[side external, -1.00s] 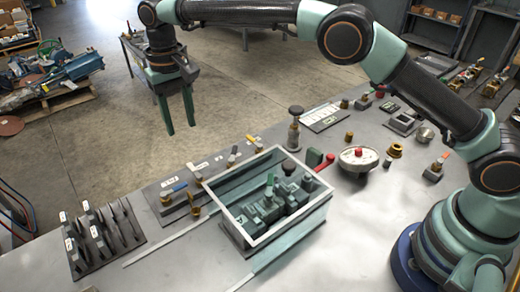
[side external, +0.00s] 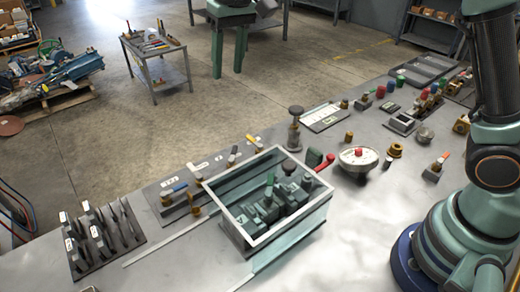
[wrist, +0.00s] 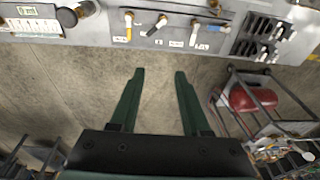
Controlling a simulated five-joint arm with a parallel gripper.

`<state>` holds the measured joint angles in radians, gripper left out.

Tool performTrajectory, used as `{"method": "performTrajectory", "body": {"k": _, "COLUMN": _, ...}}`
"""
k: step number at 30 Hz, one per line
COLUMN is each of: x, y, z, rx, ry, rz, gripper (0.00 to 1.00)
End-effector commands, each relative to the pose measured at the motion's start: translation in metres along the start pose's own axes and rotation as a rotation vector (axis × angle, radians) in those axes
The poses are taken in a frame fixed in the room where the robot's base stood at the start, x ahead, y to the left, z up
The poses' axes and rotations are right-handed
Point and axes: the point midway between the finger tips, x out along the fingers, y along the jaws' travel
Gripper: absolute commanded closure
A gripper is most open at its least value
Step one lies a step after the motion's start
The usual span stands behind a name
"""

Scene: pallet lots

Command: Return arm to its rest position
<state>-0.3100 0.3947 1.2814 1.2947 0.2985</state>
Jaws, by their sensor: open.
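My gripper (side external: 228,72) shows at the top of the side view, its two green fingers pointing down, apart and empty. It is high up, seen in front of the floor beyond the bench's far edge. The wrist view shows the same open fingers (wrist: 158,75) with only bare floor between them. My upper arm stands nearly upright at the right of the side view; the links between it and the gripper are out of frame.
On the metal bench (side external: 370,235) stand an open-topped glass-sided case (side external: 285,232), a rack of dark tools (side external: 100,238), valves and a round gauge (side external: 358,157). A red cylinder (wrist: 245,98) shows in the wrist view.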

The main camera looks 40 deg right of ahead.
Motion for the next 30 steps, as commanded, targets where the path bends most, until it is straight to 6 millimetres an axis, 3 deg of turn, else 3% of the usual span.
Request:
{"method": "performTrajectory", "body": {"k": 1, "x": -0.012, "y": 0.013, "z": 0.008, "rx": 0.005, "ry": 0.024, "rz": -0.003, "gripper": 0.53}}
{"method": "performTrajectory", "body": {"k": 6, "x": -0.035, "y": 0.051, "z": 0.04, "rx": 0.006, "ry": 0.088, "rz": -0.005, "gripper": 0.53}}
{"method": "performTrajectory", "body": {"k": 13, "x": -0.048, "y": 0.095, "z": 0.093, "rx": 0.005, "ry": 0.179, "rz": 0.004, "gripper": 0.53}}
{"method": "performTrajectory", "body": {"k": 22, "x": -0.033, "y": 0.137, "z": 0.165, "rx": 0.003, "ry": 0.287, "rz": 0.034, "gripper": 0.53}}
{"method": "performTrajectory", "body": {"k": 30, "x": -0.017, "y": 0.151, "z": 0.193, "rx": 0.0, "ry": 0.33, "rz": 0.052, "gripper": 0.53}}
